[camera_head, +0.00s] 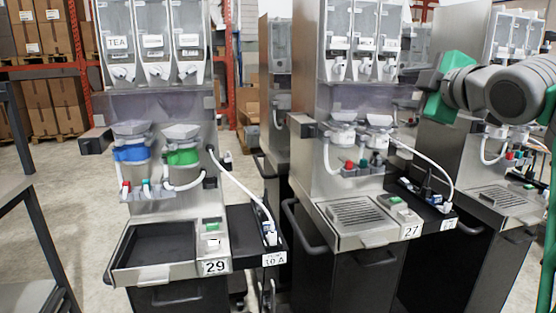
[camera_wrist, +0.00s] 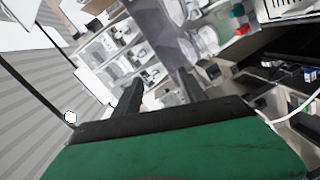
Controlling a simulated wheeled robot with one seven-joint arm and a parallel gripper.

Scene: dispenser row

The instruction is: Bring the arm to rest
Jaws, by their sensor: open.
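My arm reaches in from the right edge of the head view, grey with green parts. My gripper (camera_head: 425,80) is at its left end, in front of the upper part of the dispenser at the right. In the wrist view my gripper (camera_wrist: 158,92) shows as two dark fingers standing apart beyond a green body, with nothing between them. Its fingers are hard to make out in the head view.
Dispenser 29 (camera_head: 160,170) stands at the left and dispenser 27 (camera_head: 345,150) in the middle. A third dispenser (camera_head: 475,190) stands at the right, close to my arm. A dark-framed table (camera_head: 15,185) is at the left edge. Boxes on racks (camera_head: 45,100) stand behind.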

